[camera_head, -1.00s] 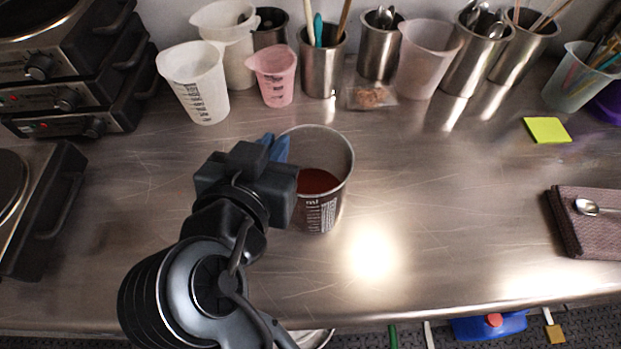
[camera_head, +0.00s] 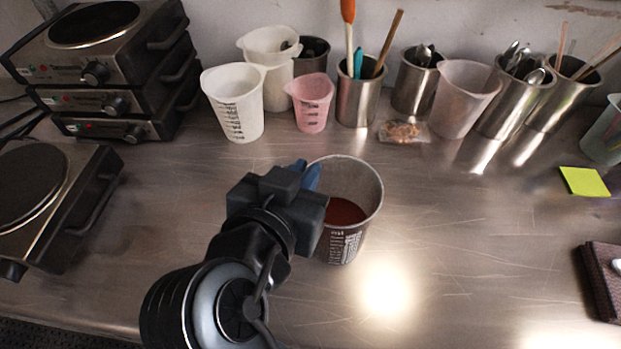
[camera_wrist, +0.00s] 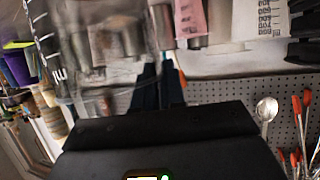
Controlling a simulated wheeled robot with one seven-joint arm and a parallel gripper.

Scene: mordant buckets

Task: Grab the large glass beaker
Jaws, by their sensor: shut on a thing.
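The large beaker (camera_head: 345,240) stands upright in the head view, with white measuring marks and dark red liquid inside. It looks grey and see-through. My gripper (camera_head: 311,178) is at its left side, with a blue finger showing by the rim, and is shut on the beaker's wall. The fingertips are partly hidden by the gripper body. In the wrist view the dark fingers (camera_wrist: 158,85) are close together, and the clear marked wall of the beaker (camera_wrist: 95,50) is at the upper left.
White jugs (camera_head: 236,105), a pink jug (camera_head: 312,103) and several metal tool cups (camera_head: 357,100) line the back. Hot plates (camera_head: 45,205) are on the left. A yellow note pad (camera_head: 584,181) and a brown cloth (camera_head: 602,285) lie at right. The steel bench (camera_head: 480,240) between is clear.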

